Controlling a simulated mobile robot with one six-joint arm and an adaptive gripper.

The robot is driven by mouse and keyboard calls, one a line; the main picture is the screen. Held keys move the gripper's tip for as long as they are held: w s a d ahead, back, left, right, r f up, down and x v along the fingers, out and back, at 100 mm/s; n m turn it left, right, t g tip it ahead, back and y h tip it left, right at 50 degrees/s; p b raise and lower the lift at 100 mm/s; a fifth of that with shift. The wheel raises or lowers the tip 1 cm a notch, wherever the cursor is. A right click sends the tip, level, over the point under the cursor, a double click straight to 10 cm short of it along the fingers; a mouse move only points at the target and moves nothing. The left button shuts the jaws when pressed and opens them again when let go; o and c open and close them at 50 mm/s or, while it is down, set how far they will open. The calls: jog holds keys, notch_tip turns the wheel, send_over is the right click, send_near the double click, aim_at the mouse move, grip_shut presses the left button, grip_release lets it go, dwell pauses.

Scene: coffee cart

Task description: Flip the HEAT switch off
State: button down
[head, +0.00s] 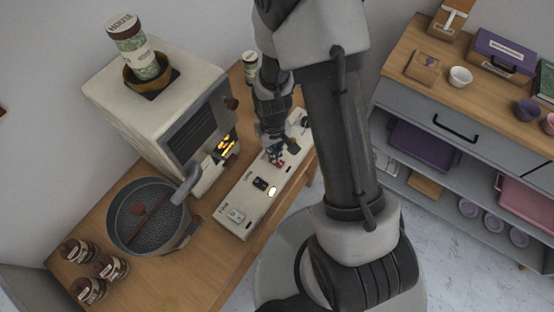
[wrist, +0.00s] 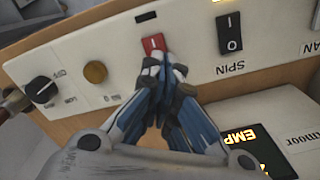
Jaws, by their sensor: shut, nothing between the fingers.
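The control panel (wrist: 195,55) shows in the wrist view with a small red rocker switch (wrist: 153,43) near its middle. Its label is hidden behind my fingers, so I cannot read whether it says HEAT. A small dark indicator (wrist: 146,18) sits beyond it. My gripper (wrist: 161,60) is shut and empty, with its fingertips at the near edge of the red switch; I cannot tell whether they touch it. In the head view my gripper (head: 276,156) points down at the panel (head: 229,197) and covers most of that switch.
A black SPIN switch (wrist: 228,33) sits right of the red one, with a lit indicator (head: 272,190). A brass button (wrist: 95,72) and a black knob (wrist: 41,89) are to the left. The machine (head: 150,110) with its lit display (wrist: 240,138) stands close beside the panel.

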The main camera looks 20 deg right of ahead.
jog(key=shift+f+b, duration=0.85)
jog(key=shift+f, duration=0.25)
dwell(0.8)
jog(key=shift+r, duration=0.1)
jog(key=shift+r+p, duration=2.7)
jog(key=shift+r, duration=0.75)
